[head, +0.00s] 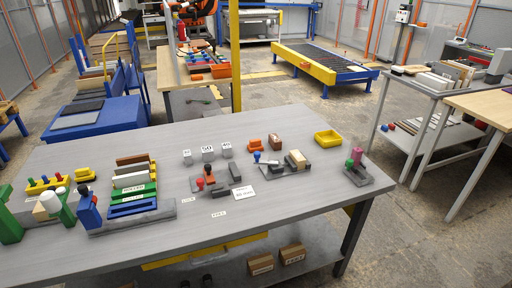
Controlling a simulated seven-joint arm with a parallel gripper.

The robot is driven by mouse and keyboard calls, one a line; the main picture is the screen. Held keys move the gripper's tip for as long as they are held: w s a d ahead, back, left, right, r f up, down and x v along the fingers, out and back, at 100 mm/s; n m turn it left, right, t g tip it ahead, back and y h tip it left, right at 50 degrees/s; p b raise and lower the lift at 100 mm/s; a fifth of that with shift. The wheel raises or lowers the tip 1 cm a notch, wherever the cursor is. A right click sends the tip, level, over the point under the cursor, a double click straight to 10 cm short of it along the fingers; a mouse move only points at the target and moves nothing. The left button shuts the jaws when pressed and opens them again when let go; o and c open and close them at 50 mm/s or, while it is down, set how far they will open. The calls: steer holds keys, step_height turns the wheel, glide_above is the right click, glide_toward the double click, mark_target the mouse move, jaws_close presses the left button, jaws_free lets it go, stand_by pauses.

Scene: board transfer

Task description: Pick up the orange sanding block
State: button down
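A small orange block (255,144), which looks like the sanding block, sits on the grey table (330,185) right of the middle. A reddish-brown block (275,141) stands just to its right, apart from it by a small gap. A small blue-tipped piece (257,156) lies just in front of it. My gripper is not visible in the head view, and nothing is seen holding the orange block.
A yellow tray (328,138) is to the right. Grey weights (208,153) stand to the left. Grey blocks and a red-knobbed fixture (209,175) are in front. Racked boards (130,181) and blue and green upright fixtures (89,209) fill the left side. The back of the table is clear.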

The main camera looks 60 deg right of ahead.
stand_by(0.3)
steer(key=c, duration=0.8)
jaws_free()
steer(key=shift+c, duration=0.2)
